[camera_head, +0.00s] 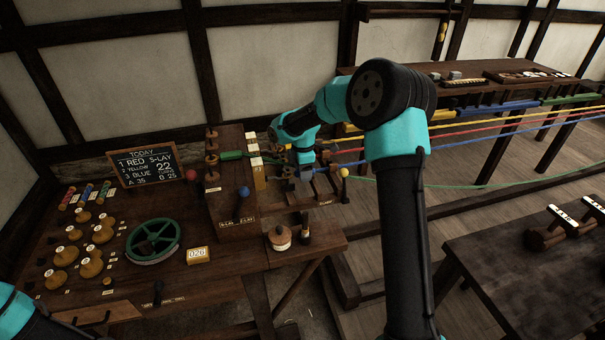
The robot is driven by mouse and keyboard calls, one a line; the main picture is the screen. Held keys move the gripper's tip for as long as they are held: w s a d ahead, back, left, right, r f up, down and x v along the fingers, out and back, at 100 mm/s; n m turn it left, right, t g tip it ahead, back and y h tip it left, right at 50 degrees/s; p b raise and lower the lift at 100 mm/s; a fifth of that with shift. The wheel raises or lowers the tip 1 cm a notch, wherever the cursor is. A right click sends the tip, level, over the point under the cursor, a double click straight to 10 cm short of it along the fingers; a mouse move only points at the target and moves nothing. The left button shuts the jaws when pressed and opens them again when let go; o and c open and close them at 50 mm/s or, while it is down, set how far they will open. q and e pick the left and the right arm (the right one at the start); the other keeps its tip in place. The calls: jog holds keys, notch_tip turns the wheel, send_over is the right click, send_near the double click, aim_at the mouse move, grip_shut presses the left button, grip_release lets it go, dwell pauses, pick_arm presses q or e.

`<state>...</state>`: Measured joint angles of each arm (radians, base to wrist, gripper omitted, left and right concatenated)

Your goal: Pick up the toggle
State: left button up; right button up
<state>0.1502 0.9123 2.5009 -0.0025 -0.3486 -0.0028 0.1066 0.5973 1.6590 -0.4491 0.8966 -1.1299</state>
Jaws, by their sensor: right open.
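My right arm reaches up from the lower right and bends over to the left. My right gripper (306,174) points down beside the right side of the wooden machine box (236,217), above the small wooden frame by the rope ends. Its jaws are open, and I see nothing held in them. I cannot tell for sure which small part is the toggle; the jaws and arm hide some of the spot beneath. Only a turquoise link of my left arm shows in the lower left corner; its gripper is out of the picture.
A chalkboard (142,165), green handwheel (153,241), several wooden bobbins and a counter (198,255) stand on the left bench (206,295). Coloured ropes (480,124) run right. A dark table (515,275) at right bears wooden pieces (545,236); its near part is clear.

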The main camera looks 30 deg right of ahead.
jog(key=c, duration=0.9)
jog(key=shift+r, duration=0.15)
jog(key=shift+r, duration=1.3)
jog(key=s+a+r, duration=0.2)
jog(key=s+a, duration=0.6)
jog(key=s, duration=0.5)
jog(key=shift+s+a, duration=0.2)
jog(key=shift+s, duration=0.15)
jog(key=shift+r, duration=0.15)
